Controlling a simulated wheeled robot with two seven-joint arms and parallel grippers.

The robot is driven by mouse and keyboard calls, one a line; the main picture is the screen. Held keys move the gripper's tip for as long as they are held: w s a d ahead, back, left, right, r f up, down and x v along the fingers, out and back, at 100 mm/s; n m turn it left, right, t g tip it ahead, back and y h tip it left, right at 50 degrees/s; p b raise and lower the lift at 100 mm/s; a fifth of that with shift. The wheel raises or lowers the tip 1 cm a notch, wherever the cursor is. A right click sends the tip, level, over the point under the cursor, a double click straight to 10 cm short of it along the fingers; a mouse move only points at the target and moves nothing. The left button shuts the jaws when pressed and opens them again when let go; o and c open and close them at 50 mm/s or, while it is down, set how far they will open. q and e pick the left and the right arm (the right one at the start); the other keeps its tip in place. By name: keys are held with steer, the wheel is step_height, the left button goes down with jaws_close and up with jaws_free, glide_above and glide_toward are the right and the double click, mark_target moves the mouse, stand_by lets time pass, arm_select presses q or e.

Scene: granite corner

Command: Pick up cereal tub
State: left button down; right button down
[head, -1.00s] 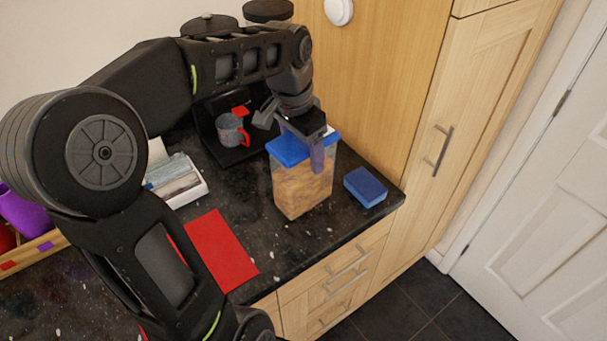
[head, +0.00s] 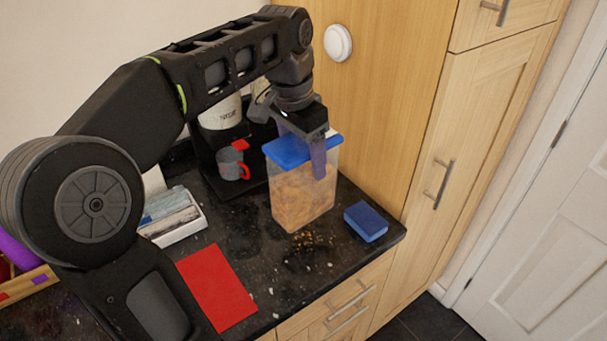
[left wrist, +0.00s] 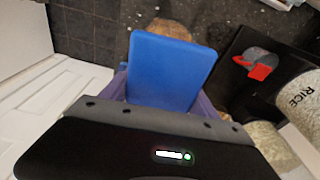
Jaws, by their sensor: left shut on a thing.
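The cereal tub (head: 304,195) is a clear box of tan cereal with a blue lid. My left gripper (head: 318,160) is shut on it from above, with one purple-grey finger down its near side. The tub looks raised a little above the dark counter, upright or nearly so. In the left wrist view the blue lid (left wrist: 170,70) of the tub fills the space between the fingers. My right gripper is not in view.
A blue sponge (head: 366,221) lies to the tub's right near the counter edge. A grey mug with a red handle (head: 231,163) stands behind left. A red mat (head: 217,288) and a white tray (head: 180,229) lie left. A tall wooden cupboard (head: 395,95) stands behind.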

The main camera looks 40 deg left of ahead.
arm_select(q)
step_height(320, 180, up, 2)
steer(key=shift+r+p, duration=0.2)
steer(key=shift+p, duration=0.25)
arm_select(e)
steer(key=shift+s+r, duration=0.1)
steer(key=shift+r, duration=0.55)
arm_select(q)
steer(key=shift+w+d, duration=0.1)
